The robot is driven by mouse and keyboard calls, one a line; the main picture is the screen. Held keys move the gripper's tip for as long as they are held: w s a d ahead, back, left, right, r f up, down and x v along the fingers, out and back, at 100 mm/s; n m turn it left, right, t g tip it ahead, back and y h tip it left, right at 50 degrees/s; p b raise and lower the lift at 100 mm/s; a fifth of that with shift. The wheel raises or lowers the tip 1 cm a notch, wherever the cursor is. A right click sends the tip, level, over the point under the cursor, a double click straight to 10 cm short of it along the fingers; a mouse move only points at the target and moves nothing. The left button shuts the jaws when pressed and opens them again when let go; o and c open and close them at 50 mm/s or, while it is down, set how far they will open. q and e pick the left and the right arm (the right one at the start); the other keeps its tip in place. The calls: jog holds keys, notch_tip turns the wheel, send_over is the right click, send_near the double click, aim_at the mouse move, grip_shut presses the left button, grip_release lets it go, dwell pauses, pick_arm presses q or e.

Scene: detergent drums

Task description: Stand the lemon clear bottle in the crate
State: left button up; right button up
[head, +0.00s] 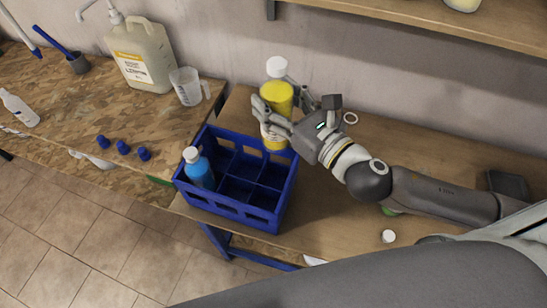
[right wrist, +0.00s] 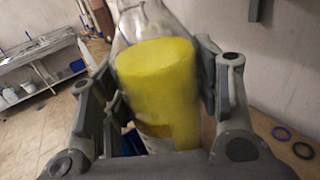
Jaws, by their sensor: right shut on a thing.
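The lemon clear bottle (head: 276,100) has yellow contents and a white cap and is upright in the head view. My right gripper (head: 275,122) is shut around its middle and holds it above the back right part of the crate. In the right wrist view the bottle (right wrist: 157,85) fills the space between the fingers (right wrist: 160,105). The blue crate (head: 233,208) has several compartments. A blue bottle (head: 199,170) with a white cap stands in its left front compartment. The bottle's lower end is partly hidden by the gripper. My left gripper is not in view.
A large jug (head: 142,55) and a measuring cup (head: 187,86) stand on the left bench. Several blue caps (head: 123,147) lie on its front part. A white cap (head: 388,236) lies on the right bench, and a shelf (head: 430,22) runs above.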

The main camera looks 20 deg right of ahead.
aim_at(284, 139)
jog(key=f, duration=0.3)
jog(key=s+f+b, duration=0.1)
jog(key=f, duration=0.1)
jog(key=f+b, duration=0.1)
jog(key=f, duration=0.2)
jog(key=shift+s+f, duration=0.2)
jog(key=shift+f, duration=0.1)
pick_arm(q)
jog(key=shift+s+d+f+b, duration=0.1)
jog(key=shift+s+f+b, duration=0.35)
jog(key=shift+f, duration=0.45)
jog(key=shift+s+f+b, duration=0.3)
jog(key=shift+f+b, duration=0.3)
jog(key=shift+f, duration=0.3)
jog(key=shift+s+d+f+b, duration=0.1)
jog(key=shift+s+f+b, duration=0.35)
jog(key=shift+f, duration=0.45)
pick_arm(e)
notch_tip(284, 139, down, 7)
jog(key=shift+w, duration=0.2)
